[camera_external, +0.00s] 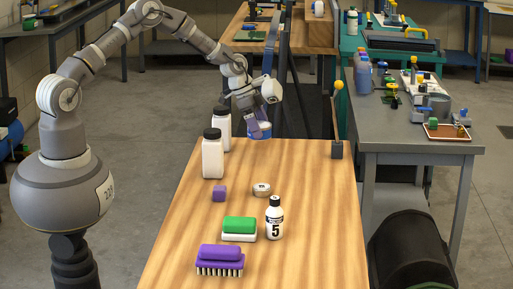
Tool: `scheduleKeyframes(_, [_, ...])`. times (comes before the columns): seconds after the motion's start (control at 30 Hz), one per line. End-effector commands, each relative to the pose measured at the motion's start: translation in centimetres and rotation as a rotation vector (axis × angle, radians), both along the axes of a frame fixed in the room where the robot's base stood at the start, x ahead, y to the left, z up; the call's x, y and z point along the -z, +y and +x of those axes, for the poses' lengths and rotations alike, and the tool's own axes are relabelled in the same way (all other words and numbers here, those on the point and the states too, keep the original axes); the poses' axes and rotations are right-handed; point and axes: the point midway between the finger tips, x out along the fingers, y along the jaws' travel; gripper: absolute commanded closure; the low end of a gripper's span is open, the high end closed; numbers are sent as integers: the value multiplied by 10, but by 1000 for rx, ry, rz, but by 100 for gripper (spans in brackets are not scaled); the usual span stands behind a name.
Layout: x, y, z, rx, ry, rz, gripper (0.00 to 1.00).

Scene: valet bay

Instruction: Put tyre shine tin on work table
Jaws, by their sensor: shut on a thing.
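My gripper (257,124) is at the far edge of the wooden work table (190,245), shut on a blue, round tin (266,130) with a pale band. The fingers cover part of this tin, and I cannot read its label. It shows just at the table's far edge; I cannot tell whether it touches the top. A small, flat, pale tin (262,189) with a dark mark lies in the middle of the table, apart from my gripper.
Two white bottles with black caps (213,158) stand at the far left of the table. The right side is mostly clear.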

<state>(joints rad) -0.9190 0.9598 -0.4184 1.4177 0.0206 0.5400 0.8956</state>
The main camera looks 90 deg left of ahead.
Motion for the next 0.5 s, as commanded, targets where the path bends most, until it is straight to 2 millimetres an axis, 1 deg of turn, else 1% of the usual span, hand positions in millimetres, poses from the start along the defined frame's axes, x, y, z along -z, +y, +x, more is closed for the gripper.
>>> scheduleKeyframes(0.03, [-11,1,1,0,-4,4,56])
scheduleKeyframes(0.23, [-46,-1,1,2,-4,2,56])
scheduleKeyframes(0.3, [-42,-15,9,24,-1,0,56])
scheduleKeyframes(0.43, [-42,-38,22,60,-1,0,56])
scheduleKeyframes(0.5, [-42,-55,31,86,-1,1,56])
